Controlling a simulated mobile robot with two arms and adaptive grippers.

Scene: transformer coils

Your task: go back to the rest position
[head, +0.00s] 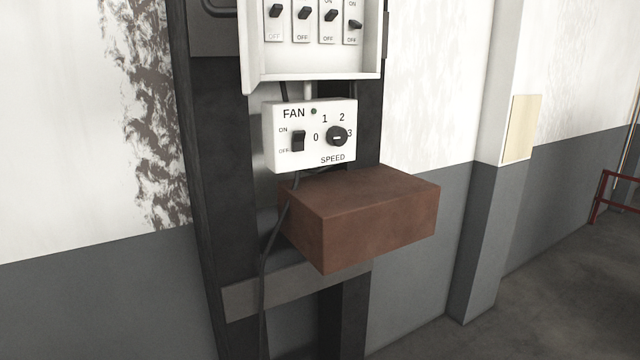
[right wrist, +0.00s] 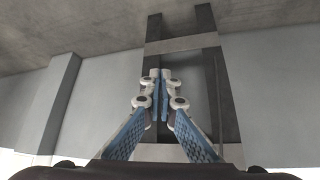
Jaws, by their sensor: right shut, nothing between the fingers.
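My right gripper (right wrist: 161,95) shows in the right wrist view, with its blue padded fingers together and nothing between them. It points toward a dark metal frame on a grey wall and touches nothing that I can see. Neither gripper shows in the head view. My left gripper is in neither view.
In the head view a white fan control box (head: 312,157) with a switch and a speed knob (head: 337,136) hangs on a dark frame. A breaker panel (head: 312,66) is above it. A brown block (head: 375,230) juts out below. Open floor (head: 540,300) lies at the right.

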